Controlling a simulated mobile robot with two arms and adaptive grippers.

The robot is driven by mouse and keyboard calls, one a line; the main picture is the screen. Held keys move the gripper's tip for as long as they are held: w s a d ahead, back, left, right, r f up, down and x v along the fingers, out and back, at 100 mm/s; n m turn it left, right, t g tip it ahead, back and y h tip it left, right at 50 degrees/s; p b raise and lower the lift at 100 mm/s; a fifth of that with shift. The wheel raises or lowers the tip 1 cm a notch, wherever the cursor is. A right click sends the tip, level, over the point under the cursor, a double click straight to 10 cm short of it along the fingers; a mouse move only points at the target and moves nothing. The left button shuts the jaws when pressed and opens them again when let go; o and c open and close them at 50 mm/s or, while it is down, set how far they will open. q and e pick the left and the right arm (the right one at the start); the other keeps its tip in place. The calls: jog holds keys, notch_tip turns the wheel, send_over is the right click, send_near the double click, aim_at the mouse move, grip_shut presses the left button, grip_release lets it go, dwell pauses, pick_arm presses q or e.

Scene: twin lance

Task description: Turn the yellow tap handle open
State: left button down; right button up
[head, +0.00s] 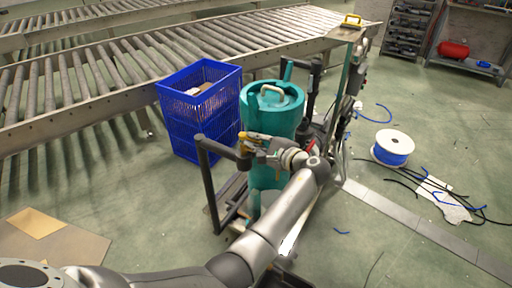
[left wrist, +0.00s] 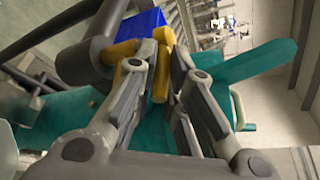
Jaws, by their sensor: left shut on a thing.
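The yellow tap handle (head: 247,138) is small in the head view, at the end of a dark horizontal pipe in front of the teal tank (head: 272,102). In the left wrist view, the yellow handle (left wrist: 163,72) stands between the two fingers of my left gripper (left wrist: 165,62). My left gripper (head: 256,146) is shut on it. The fingers and the wrist hide part of the handle and the valve body. My right gripper is in neither view.
A blue crate stack (head: 200,110) stands left of the tank. A dark upright post (head: 208,178) rises close to the left of my gripper. Roller conveyors (head: 130,65) run behind. A cable spool (head: 392,147) and loose cables lie on the floor at right.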

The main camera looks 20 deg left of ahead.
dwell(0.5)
pick_arm(q)
jog(key=c, duration=1.5)
grip_release()
jog(key=shift+a, duration=0.1)
jog(key=shift+r, duration=0.1)
jog(key=o, duration=0.7)
jog(key=r, duration=0.6)
jog(key=w+r, duration=0.1)
jog(key=r, duration=0.2)
jog(key=shift+a, duration=0.25)
jog(key=shift+s+d+r, duration=0.4)
jog(key=shift+s+r, duration=0.2)
jog(key=shift+r, duration=0.25)
jog(key=c, duration=0.7)
jog(key=shift+w+a+f, duration=0.1)
jog(key=shift+w+f, duration=0.2)
jog(key=shift+f, duration=0.15)
jog(key=shift+s, duration=0.1)
